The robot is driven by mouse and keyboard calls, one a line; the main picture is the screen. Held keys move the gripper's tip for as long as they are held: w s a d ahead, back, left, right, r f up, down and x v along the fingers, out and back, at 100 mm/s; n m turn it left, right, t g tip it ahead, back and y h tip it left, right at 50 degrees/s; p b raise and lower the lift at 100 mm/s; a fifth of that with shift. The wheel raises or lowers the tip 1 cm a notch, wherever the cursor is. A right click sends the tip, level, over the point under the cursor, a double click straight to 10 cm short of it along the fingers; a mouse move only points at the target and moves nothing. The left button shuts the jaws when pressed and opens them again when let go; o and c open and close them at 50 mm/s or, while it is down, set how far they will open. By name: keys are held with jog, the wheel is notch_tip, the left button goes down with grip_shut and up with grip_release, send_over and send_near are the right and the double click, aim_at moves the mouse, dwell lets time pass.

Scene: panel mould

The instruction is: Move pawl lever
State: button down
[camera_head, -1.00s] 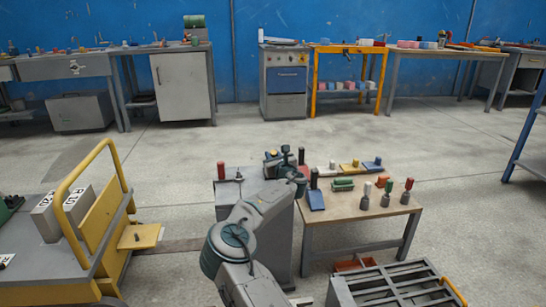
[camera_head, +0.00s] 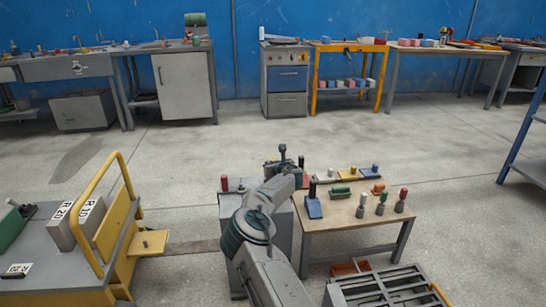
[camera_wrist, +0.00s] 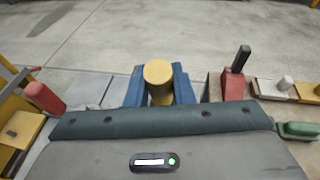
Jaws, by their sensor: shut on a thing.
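A yellow cylindrical knob (camera_wrist: 158,72) stands between the two blue fingers of my gripper (camera_wrist: 158,88) in the wrist view. The fingers are shut on it, one on each side. The knob's lower part is hidden by my gripper body. In the head view my gripper (camera_head: 283,156) is over the far end of the grey cabinet (camera_head: 230,206), and my arm hides the knob. I cannot tell for sure that this knob belongs to the pawl lever. A red-handled part (camera_head: 225,183) stands on the cabinet left of my arm; its red handle also shows in the wrist view (camera_wrist: 45,98).
A wooden table (camera_head: 345,218) adjoins the cabinet on the right, with several coloured handled pieces. A blue piece with a black handle (camera_head: 313,206) is near my arm. A yellow-railed cart (camera_head: 112,235) stands left, a slatted grey crate (camera_head: 385,290) front right. Floor behind is open.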

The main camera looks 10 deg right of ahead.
jog(key=shift+w+r+g+p, duration=0.5)
jog(key=shift+w+g+p, duration=0.3)
jog(key=shift+p, duration=2.5)
jog(key=shift+w+f+g+p, duration=0.15)
jog(key=shift+w+g+p, duration=0.15)
jog(key=shift+p, duration=0.9)
jog(key=shift+w+f+p, duration=0.1)
jog(key=shift+f+p, duration=0.1)
jog(key=shift+p, duration=0.3)
jog(key=c, duration=1.3)
grip_release()
jog(key=shift+o, duration=0.2)
jog(key=shift+s+d+r, duration=0.1)
jog(key=shift+s+r, duration=0.25)
jog(key=shift+s, duration=0.05)
jog(key=v, duration=1.2)
jog(key=shift+s+r+p, duration=0.25)
jog(key=shift+s+p, duration=0.05)
jog(key=shift+p, duration=0.1)
